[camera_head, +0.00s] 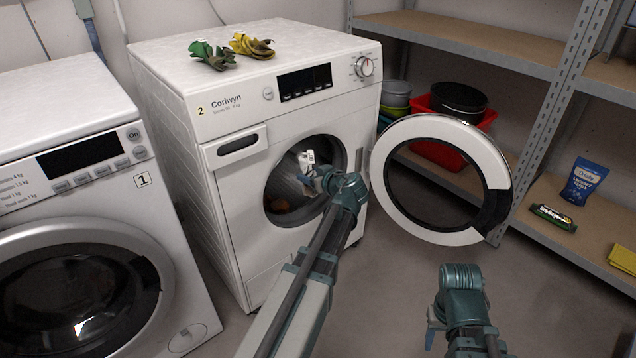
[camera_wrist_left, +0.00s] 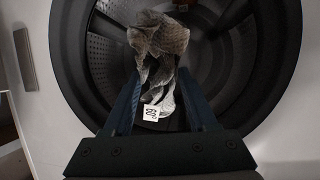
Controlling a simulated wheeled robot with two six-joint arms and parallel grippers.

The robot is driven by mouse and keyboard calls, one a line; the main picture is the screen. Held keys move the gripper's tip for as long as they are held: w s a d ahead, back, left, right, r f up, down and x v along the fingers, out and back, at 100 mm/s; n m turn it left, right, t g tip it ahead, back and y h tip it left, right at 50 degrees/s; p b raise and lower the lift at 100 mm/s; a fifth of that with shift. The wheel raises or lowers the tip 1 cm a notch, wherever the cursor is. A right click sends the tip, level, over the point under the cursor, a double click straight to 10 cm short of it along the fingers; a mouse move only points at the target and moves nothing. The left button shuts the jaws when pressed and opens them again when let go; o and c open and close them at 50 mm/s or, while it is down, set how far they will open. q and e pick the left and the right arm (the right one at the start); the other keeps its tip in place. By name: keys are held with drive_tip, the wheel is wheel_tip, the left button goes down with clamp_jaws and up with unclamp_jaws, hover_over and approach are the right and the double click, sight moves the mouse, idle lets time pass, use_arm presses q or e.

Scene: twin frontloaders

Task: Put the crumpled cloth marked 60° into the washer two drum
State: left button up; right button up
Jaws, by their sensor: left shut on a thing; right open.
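A crumpled grey-white cloth (camera_head: 307,158) is held by my left gripper (camera_head: 314,176) at the round opening of washer two (camera_head: 237,185), marked 2. In the left wrist view, the cloth (camera_wrist_left: 160,42) is between the dark fingers of my left gripper (camera_wrist_left: 160,88). The dark drum (camera_wrist_left: 105,60) is behind and around the cloth. Washer two's round door (camera_head: 388,190) is swung open to the right. My right gripper (camera_head: 434,326) is open and low at the front right, its fingers only partly visible.
Washer one (camera_head: 160,215) stands at the left with its door shut. Green gloves (camera_head: 212,54) and yellow gloves (camera_head: 252,46) lie on washer two. Shelves at the right hold a red basin (camera_head: 437,153) and a blue pouch (camera_head: 584,180).

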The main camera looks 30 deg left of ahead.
use_arm(q)
drive_tip(key=b+x, duration=0.8)
drive_tip(key=x, duration=1.3)
drive_tip(key=shift+a, duration=0.35)
drive_tip(key=shift+w+f, duration=0.15)
drive_tip(key=o, duration=1.4)
drive_tip(key=shift+p+v, duration=2.65)
drive_tip(key=shift+v, duration=4.25)
